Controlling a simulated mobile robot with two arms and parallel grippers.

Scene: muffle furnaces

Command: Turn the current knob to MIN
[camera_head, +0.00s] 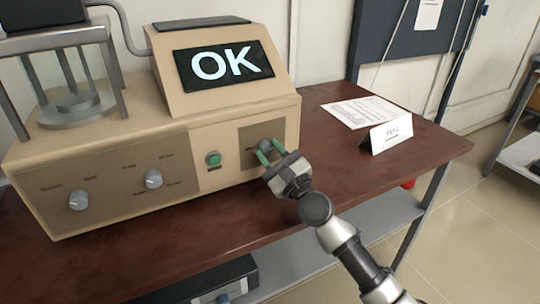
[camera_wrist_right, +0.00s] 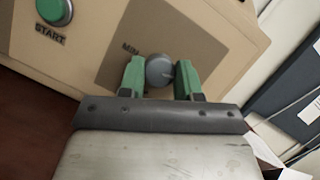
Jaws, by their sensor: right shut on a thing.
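The current knob (camera_wrist_right: 159,70) is a round grey knob on the brown front panel of the beige machine (camera_head: 105,165). In the wrist view a "MIN" label (camera_wrist_right: 130,49) is printed to the upper left of the knob. In the head view the knob (camera_head: 265,145) is partly hidden by my right gripper (camera_head: 268,152). The gripper's green fingers, also seen in the wrist view (camera_wrist_right: 160,80), are on either side of the knob and shut on it. A pale mark shows on the knob's face. My left gripper is not in view.
A green START button (camera_wrist_right: 54,11) is left of the knob. Two other grey knobs (camera_head: 153,179) (camera_head: 78,200) sit further left. The screen (camera_head: 223,65) reads "OK". Paper (camera_head: 360,112) and a folded card (camera_head: 391,133) lie on the table (camera_head: 330,165) at right.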

